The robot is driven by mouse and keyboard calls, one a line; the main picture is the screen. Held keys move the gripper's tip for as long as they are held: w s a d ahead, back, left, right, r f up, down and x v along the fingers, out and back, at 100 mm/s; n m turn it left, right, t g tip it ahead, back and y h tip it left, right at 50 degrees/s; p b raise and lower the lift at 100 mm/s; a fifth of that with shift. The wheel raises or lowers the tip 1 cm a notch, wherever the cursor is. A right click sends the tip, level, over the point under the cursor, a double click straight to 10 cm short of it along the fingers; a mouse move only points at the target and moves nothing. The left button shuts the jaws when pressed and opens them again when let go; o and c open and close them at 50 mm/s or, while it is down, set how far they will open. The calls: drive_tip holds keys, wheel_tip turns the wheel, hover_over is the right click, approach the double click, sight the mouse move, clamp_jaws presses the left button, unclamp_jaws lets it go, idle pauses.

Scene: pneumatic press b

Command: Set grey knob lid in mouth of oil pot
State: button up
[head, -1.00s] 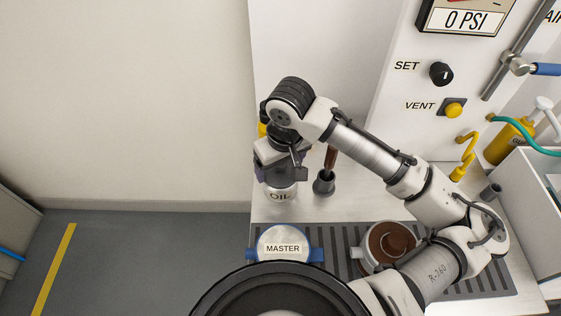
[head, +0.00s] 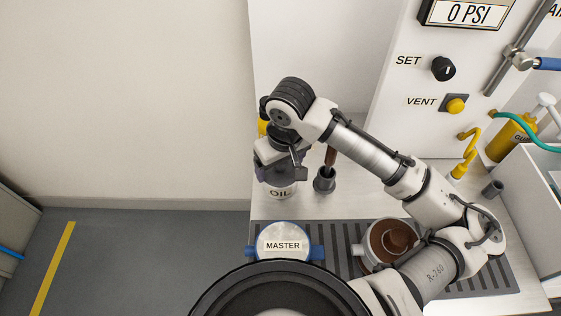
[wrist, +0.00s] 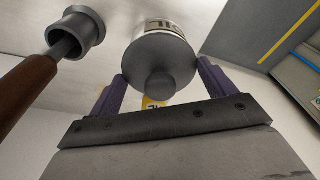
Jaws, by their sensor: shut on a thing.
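The oil pot (head: 281,193) is a white pot with an OIL label, standing on the pale bench in the head view; my gripper hides its top. The wrist view looks down on the grey knob lid (wrist: 148,60), a round disc with a round knob, lined up over the pot (wrist: 160,20). My gripper (wrist: 161,78) points down with its two purple fingers on opposite sides of the lid, shut on it. In the head view my gripper (head: 279,172) is right above the pot. Whether the lid is fully seated in the mouth cannot be told.
A brown-handled tool stands in a grey cup (head: 324,180) just right of the pot. The MASTER-labelled container (head: 283,232) and a pot with brown contents (head: 369,246) stand in front on the slatted mat (head: 345,268). A yellow thing (head: 262,128) is partly hidden behind my gripper.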

drive_tip(key=shift+f, duration=0.15)
drive_tip(key=o, duration=0.9)
drive_tip(key=r, duration=0.4)
drive_tip(key=s+r, duration=0.1)
drive_tip(key=r, duration=0.4)
drive_tip(key=s+d+r, duration=0.1)
drive_tip(key=r, duration=0.3)
drive_tip(key=shift+r, duration=0.4)
